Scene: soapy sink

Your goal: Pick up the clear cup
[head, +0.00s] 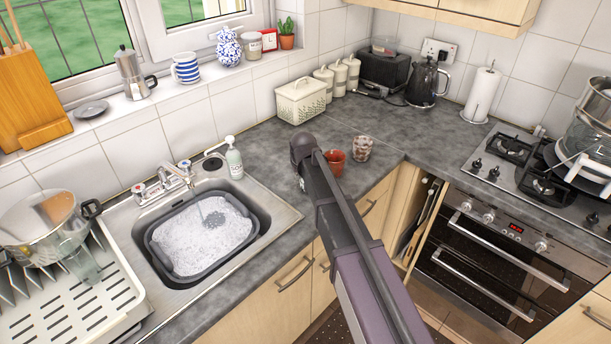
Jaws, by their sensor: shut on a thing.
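A clear cup (362,149) with brownish marks or contents stands upright on the grey worktop, right of my arm. Another clear, glass-like vessel (84,266) leans at the dish rack on the left, below the steel pot. I cannot tell which one the task means. My arm reaches up from the bottom of the head view, and its dark upper joint is over the worktop. My gripper's fingers do not show, so I cannot see what is between them.
A red-brown cup (335,163) stands beside the clear cup, close to my arm. The sink holds a grey basin (160,251) of suds under a running tap (172,178). A soap bottle (234,160) stands behind it. Worktop (262,145) behind my arm is free.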

